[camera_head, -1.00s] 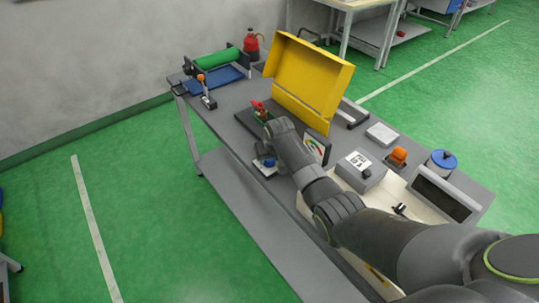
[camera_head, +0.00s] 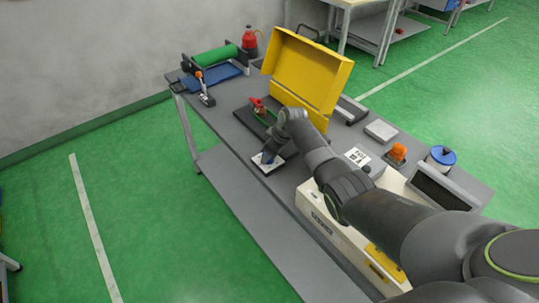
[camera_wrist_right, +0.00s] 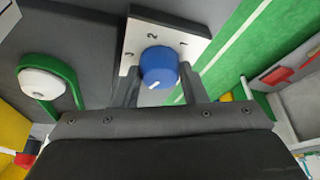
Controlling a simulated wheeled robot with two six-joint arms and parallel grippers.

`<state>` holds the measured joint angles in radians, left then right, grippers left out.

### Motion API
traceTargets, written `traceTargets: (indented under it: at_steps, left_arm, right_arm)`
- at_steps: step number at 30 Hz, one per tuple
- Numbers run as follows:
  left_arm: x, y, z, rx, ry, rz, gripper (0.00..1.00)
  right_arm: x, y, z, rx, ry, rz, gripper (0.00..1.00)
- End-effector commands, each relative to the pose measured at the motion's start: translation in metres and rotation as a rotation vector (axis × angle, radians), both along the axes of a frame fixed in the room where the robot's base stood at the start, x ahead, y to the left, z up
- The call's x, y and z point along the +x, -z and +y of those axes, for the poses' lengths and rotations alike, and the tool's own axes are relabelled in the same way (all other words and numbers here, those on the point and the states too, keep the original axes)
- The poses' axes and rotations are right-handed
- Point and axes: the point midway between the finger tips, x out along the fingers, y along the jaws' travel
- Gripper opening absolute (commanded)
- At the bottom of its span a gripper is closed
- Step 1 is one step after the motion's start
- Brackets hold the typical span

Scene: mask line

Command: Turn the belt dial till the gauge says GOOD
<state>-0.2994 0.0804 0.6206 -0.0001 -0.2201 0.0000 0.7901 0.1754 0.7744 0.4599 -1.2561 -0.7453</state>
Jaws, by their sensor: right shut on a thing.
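The blue belt dial (camera_wrist_right: 158,66) has a white pointer mark and sits on a white plate (camera_wrist_right: 135,40) marked 1, 2 and 3. In the right wrist view its mark points down and slightly left, away from the numbers. My right gripper (camera_wrist_right: 158,85) is shut on the dial, one finger at each side. In the head view the right gripper (camera_head: 270,150) reaches down onto the plate (camera_head: 270,168) at the table's front edge. The gauge is hidden behind my right arm. My left gripper is out of view.
A yellow open case (camera_head: 305,70) stands behind the dial. A green and white part (camera_wrist_right: 42,85) is left of the dial in the wrist view. A grey box (camera_head: 358,157), an orange button (camera_head: 397,153) and a blue-topped can (camera_head: 441,157) stand to the right.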

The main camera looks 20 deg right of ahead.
Motion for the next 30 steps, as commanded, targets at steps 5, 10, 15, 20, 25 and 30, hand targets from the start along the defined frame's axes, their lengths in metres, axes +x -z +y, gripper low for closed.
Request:
traceTargets:
  at_steps: [5, 10, 15, 20, 25, 30]
  left_arm:
    - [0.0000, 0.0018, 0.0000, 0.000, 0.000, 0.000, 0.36]
    - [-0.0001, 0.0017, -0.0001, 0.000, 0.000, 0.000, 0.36]
    - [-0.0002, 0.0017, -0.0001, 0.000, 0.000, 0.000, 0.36]
    - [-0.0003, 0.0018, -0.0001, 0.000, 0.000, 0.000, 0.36]
    - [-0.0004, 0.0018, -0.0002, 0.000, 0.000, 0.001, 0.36]
    - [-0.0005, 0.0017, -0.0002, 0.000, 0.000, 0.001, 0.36]
  right_arm:
    - [0.0001, 0.0003, -0.0003, -0.001, -0.025, 0.000, 0.16]
    - [0.0000, 0.0001, -0.0004, -0.001, -0.029, 0.001, 0.16]
    - [0.0000, 0.0001, -0.0004, -0.001, -0.028, 0.001, 0.16]
    - [-0.0001, 0.0001, -0.0003, 0.000, -0.027, 0.001, 0.51]
    - [-0.0001, 0.0001, -0.0003, 0.000, -0.027, 0.001, 0.60]
    - [-0.0001, -0.0002, -0.0004, 0.000, -0.027, 0.001, 0.60]
